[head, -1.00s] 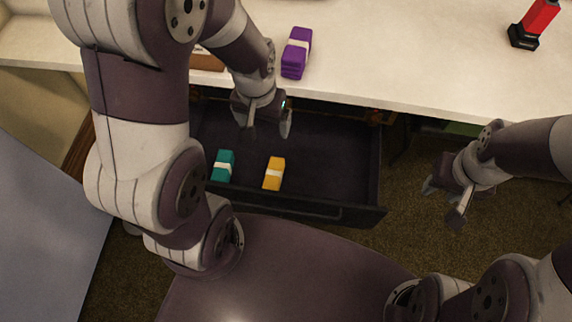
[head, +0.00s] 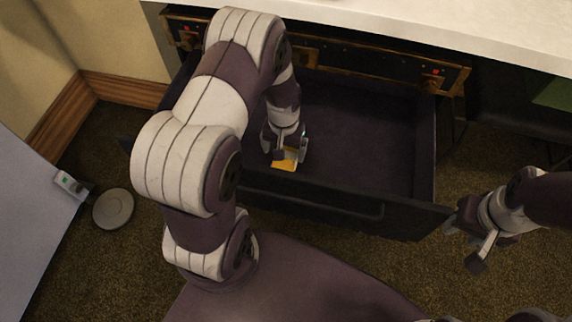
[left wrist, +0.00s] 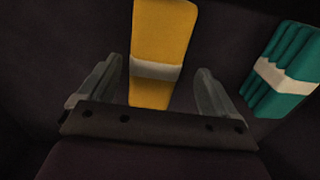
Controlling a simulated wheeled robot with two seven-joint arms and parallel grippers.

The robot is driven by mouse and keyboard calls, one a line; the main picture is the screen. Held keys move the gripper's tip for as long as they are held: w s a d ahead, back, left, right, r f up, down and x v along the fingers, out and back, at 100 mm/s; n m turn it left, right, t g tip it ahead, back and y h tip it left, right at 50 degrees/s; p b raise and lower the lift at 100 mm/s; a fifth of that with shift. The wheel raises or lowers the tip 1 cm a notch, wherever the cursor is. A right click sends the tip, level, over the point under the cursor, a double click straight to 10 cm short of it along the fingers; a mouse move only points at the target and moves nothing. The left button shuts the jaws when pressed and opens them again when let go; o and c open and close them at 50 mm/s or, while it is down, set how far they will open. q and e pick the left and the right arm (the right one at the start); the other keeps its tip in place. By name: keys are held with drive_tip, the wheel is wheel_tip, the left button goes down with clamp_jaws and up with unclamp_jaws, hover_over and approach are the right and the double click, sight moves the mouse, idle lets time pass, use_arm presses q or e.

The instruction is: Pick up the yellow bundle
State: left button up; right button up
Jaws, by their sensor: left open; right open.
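The yellow bundle (head: 285,165) lies in the open dark drawer, close to its front wall, partly hidden by my left gripper in the head view. In the left wrist view the yellow bundle (left wrist: 160,55), with a pale band around it, lies between the two open fingers of my left gripper (left wrist: 160,95). A gap shows on each side, wider on the right. In the head view my left gripper (head: 289,150) is down in the drawer at the bundle. My right gripper (head: 467,245) is open and empty, outside the drawer at the right.
The drawer's front wall (head: 330,205) is near. The drawer's right part is bare. A white counter (head: 400,25) is above.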

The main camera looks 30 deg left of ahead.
sight(286, 154)
use_arm(q)
drive_tip(key=f+b, duration=0.2)
drive_tip(key=f, duration=0.1)
drive_tip(key=f+b, duration=0.1)
drive_tip(key=shift+d+f, duration=0.3)
drive_tip(key=shift+f, duration=0.1)
drive_tip(key=shift+f+b, duration=0.3)
drive_tip(key=shift+b, duration=0.05)
drive_tip(key=shift+r, duration=0.2)
drive_tip(key=c, duration=1.2)
